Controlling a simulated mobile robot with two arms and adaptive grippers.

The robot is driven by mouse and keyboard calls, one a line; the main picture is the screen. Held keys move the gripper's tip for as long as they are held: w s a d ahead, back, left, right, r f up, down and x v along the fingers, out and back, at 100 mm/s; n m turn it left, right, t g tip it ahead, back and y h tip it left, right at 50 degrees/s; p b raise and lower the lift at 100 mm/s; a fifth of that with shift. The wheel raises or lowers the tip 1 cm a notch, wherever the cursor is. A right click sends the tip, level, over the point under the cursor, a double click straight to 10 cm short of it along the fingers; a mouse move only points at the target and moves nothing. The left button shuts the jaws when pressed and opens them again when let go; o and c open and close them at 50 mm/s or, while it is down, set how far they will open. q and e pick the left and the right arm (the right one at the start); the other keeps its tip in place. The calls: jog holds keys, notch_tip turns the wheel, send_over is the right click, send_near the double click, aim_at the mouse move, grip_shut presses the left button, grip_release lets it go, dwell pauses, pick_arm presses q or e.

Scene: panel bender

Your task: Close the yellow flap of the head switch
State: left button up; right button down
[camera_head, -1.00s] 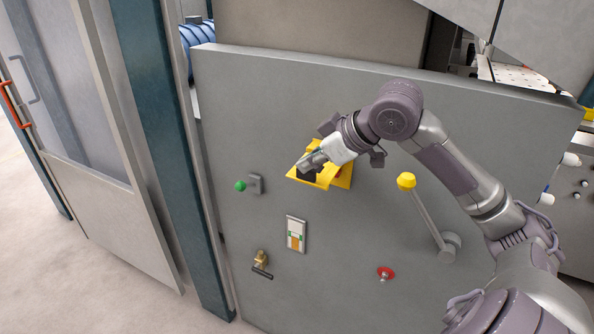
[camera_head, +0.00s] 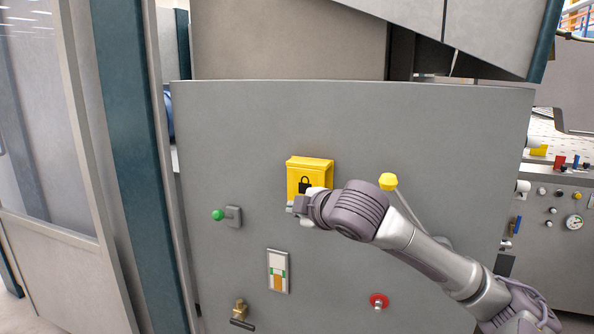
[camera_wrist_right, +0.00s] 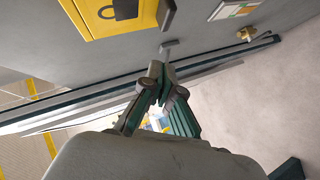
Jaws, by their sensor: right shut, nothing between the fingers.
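The yellow flap (camera_head: 310,177) with a black padlock symbol is on the grey panel in the head view. It hangs down over the front of its yellow box and looks shut; its lower part is hidden by my right arm. My right gripper (camera_head: 296,207) is at the lower left edge of the flap, shut and empty. In the right wrist view the flap (camera_wrist_right: 90,20) fills the upper left, and the gripper fingers (camera_wrist_right: 157,72) meet below it, apparently clear of it. My left gripper is not in view.
A green-knobbed lever (camera_head: 219,215) is left of the flap, and a yellow-knobbed lever (camera_head: 388,181) is to its right. A teal post (camera_head: 130,150) stands at the left.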

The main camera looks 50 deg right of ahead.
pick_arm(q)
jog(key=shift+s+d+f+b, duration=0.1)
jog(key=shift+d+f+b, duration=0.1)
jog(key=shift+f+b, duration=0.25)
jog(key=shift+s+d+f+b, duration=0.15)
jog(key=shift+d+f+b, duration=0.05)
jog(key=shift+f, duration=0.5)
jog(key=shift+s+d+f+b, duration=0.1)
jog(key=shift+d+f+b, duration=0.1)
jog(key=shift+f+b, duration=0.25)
pick_arm(e)
jog(key=w+d+f+n+t+h, duration=0.1)
jog(key=d+f, duration=0.3)
jog(key=shift+w+f, duration=0.15)
jog(key=shift+w, duration=0.25)
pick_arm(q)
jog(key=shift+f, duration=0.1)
